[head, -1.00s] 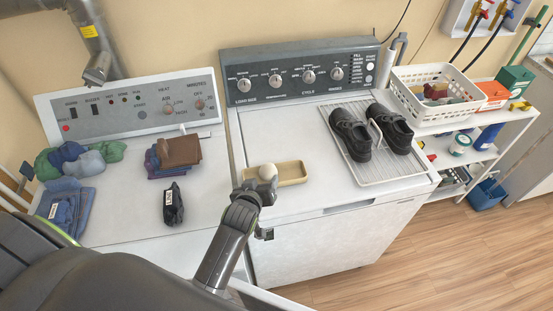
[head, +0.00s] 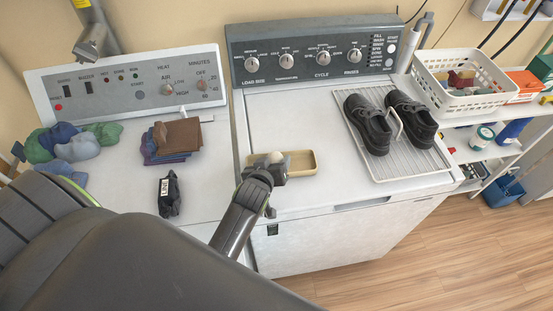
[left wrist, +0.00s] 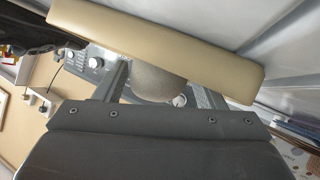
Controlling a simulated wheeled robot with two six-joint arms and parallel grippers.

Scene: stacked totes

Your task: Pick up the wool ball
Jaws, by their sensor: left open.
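The pale wool ball (head: 275,157) sits at the left end of a shallow tan tray (head: 304,170) on the white washer top. My left gripper (head: 281,163) is open at the tray's near left side, and its fingers partly hide the ball in the head view. In the left wrist view the greyish ball (left wrist: 157,80) shows between the two spread fingers (left wrist: 160,88), with the tan tray wall (left wrist: 150,32) beside it. I cannot tell whether either finger touches the ball. My right gripper is not in view.
A wire rack (head: 424,160) with dark shoes (head: 368,125) stands to the right on the washer. A dark labelled pouch (head: 169,195), folded cloths with a brown wallet-like item (head: 177,135) and rolled cloths (head: 78,147) lie on the left machine. The washer top behind the tray is clear.

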